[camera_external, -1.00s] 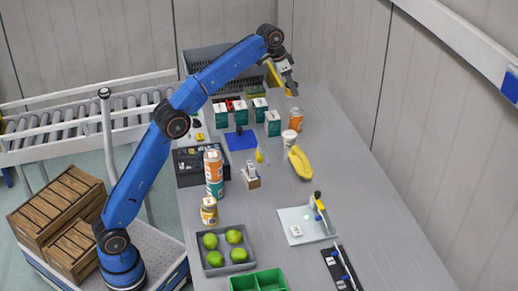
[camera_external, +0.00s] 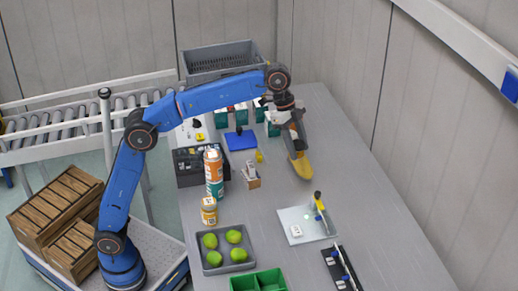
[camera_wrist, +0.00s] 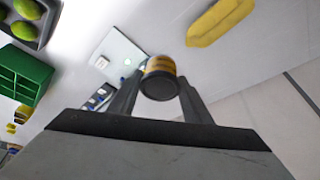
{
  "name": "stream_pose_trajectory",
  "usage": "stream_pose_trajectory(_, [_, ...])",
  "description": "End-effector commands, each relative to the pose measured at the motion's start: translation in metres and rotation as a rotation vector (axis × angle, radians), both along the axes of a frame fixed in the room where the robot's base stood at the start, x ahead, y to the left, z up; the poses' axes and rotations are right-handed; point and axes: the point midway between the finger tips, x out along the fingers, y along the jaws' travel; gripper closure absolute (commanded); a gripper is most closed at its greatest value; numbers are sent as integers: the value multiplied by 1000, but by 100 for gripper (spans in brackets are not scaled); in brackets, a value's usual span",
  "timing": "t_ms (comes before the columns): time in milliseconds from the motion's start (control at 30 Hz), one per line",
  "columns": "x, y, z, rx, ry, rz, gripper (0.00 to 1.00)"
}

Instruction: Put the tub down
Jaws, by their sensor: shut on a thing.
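My gripper (camera_external: 297,146) is over the bench, near the yellow banana-shaped thing (camera_external: 301,166). In the wrist view, its fingers are shut on the tub (camera_wrist: 160,78), a short round one with a yellow-orange side and a dark end facing the camera. In the external view my gripper hides the tub, so I cannot tell its height above the bench. The banana-shaped thing also shows in the wrist view (camera_wrist: 220,22), apart from the tub.
A pale mat (camera_external: 296,218) with a small white item lies nearer the front. A grey tray (camera_external: 222,269) of green fruit and a green bin (camera_external: 258,282) stand front left. An orange-and-teal can (camera_external: 214,175) stands left.

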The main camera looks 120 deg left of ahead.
Motion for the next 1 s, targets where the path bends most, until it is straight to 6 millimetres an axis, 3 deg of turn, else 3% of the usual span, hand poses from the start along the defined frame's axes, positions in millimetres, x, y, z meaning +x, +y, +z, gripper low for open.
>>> stream_pose_trajectory(33, [5, -25, 1, -1, -2, -48, 80])
stream_pose_trajectory(300, [18, -141, -4, -5, -8, -292, 80])
stream_pose_trajectory(500, [16, -204, -7, -6, -15, -427, 80])
stream_pose_trajectory(733, [11, -249, -12, -9, -19, -525, 80])
stream_pose_trajectory(1000, [11, -245, -51, -10, -18, -517, 80])
